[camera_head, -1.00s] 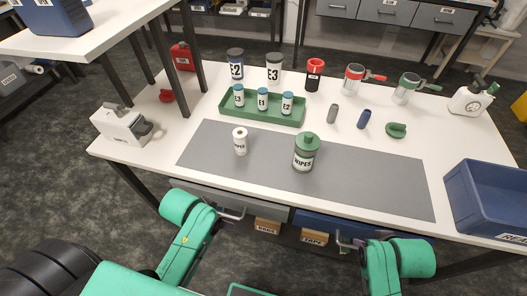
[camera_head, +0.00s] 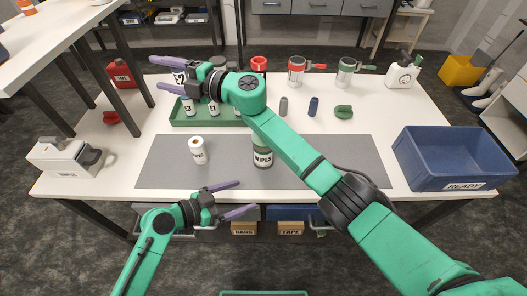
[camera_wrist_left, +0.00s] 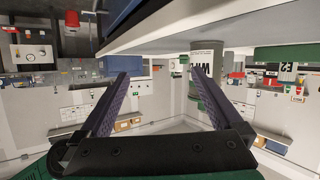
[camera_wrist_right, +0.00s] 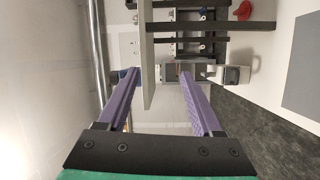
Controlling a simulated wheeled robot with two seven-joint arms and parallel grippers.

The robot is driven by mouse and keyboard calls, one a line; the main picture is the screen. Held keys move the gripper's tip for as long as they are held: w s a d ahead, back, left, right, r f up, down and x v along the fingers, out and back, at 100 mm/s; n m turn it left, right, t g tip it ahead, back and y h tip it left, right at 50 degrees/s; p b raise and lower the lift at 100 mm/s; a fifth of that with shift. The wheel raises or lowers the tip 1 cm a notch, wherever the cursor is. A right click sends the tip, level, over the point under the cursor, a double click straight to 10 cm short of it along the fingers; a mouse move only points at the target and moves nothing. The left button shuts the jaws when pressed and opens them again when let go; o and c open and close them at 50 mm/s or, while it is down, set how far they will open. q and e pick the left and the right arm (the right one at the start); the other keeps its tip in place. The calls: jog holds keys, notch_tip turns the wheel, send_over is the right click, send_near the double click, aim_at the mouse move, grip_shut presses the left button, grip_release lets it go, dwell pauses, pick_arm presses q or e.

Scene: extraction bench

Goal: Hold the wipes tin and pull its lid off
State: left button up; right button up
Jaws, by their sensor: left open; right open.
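The wipes tin (camera_head: 263,158) stands upright on the grey mat, green with a white WIPES label. In the head view my right arm crosses in front of its top, so the lid is hidden there. In the left wrist view the tin (camera_wrist_left: 206,62) shows beyond the fingers, nearer the right finger, and apart from them. My left gripper (camera_head: 248,196) is open and empty at the table's front edge, left of and nearer than the tin. My right gripper (camera_head: 155,73) is open and empty, raised over the table's back left, far from the tin.
A white roll (camera_head: 198,152) stands on the mat (camera_head: 330,160) left of the tin. A green tray (camera_head: 182,119) with small bottles lies behind, partly covered by my right arm. A blue READY crate (camera_head: 450,172) is at the right. The mat right of the tin is clear.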

aim_at(264, 151)
pick_arm(q)
jog(key=w+r+t, duration=0.1)
jog(key=w+t+h, duration=0.1)
jog(key=w+r, duration=0.1)
jog(key=shift+w+a+r+n+t, duration=0.3)
jog(key=shift+a+t, duration=0.1)
pick_arm(e)
jog(key=d+f+n+g+h, duration=0.5)
jog(key=f+n+h, duration=0.1)
jog(key=f+h, duration=0.25)
pick_arm(q)
jog(key=w+d+t, duration=0.1)
jog(key=w+d, duration=0.1)
jog(key=w, duration=0.2)
jog(key=w+d+r+n+t, duration=0.1)
jog(key=w+d, duration=0.2)
jog(key=w, duration=0.2)
jog(key=w+d+t, duration=0.1)
jog(key=w+d, duration=0.2)
jog(key=w, duration=0.1)
jog(key=shift+w+r+n+y, duration=0.2)
jog(key=shift+r+n+y, duration=0.05)
jog(key=shift+n+y, duration=0.05)
pick_arm(e)
jog(key=d+r+m+g+h, duration=0.1)
jog(key=d+r+m+h, duration=0.2)
jog(key=d+h, duration=0.5)
jog(key=d+r, duration=0.1)
jog(key=d, duration=0.8)
jog(key=shift+d+r+h, duration=0.35)
